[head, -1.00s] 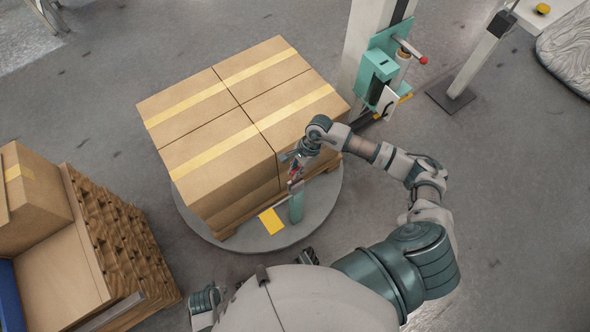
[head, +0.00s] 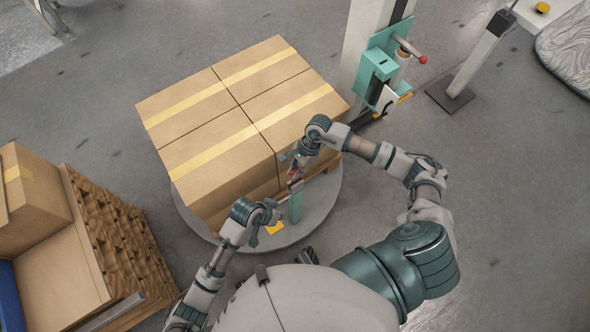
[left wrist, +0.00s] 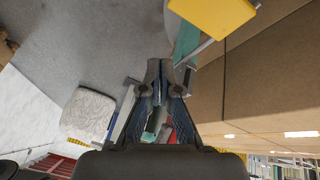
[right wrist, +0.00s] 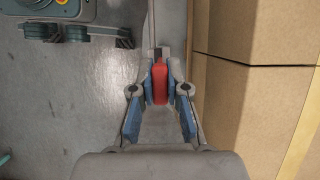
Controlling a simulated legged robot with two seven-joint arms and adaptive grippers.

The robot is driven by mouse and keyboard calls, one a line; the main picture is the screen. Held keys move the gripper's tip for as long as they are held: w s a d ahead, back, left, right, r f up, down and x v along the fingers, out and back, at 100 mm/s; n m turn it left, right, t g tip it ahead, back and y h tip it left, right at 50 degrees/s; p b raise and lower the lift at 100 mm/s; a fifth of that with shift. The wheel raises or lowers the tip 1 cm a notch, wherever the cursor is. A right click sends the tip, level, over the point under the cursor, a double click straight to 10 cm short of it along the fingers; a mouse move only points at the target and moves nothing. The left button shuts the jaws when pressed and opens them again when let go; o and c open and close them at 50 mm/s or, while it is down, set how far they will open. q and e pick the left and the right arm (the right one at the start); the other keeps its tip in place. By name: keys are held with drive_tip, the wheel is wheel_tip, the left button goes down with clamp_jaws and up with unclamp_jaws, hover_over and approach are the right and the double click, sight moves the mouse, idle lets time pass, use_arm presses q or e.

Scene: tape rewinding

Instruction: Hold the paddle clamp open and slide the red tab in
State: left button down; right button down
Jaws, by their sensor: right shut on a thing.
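The yellow paddle (head: 275,229) of the clamp sits low beside the pallet, partly covered by my left gripper in the head view. It shows large at the top of the left wrist view (left wrist: 218,14). The clamp's teal post (head: 296,208) stands just right of it. My left gripper (head: 275,213) is beside the paddle; in the left wrist view its fingertips are together with nothing seen between them, below and left of the paddle. My right gripper (right wrist: 161,68) is shut on the red tab (right wrist: 160,84), above the post in the head view. The clamp's jaw is too small to make out.
Stacked cartons (head: 225,130) stand on a round grey turntable (head: 325,205), close to both grippers. A teal carriage on a mast (head: 378,65) is behind at upper right. A wooden pallet stack (head: 115,245) stands at left. Floor at right is open.

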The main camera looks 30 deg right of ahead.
use_arm(q)
drive_tip(key=shift+w+a+f+m+y, duration=0.1)
drive_tip(key=shift+a+f+m+y, duration=0.35)
drive_tip(key=shift+f+m+y, duration=0.45)
drive_tip(key=shift+a+f+m+y, duration=0.45)
drive_tip(key=shift+f+m+y, duration=0.4)
drive_tip(key=shift+m, duration=0.05)
drive_tip(key=shift+w+a+f+m+y, duration=0.1)
drive_tip(key=shift+a+f+m+y, duration=0.35)
drive_tip(key=shift+f+m+y, duration=0.45)
drive_tip(key=shift+f, duration=2.55)
use_arm(e)
drive_tip(key=shift+s+a, duration=0.1)
drive_tip(key=shift+s, duration=0.15)
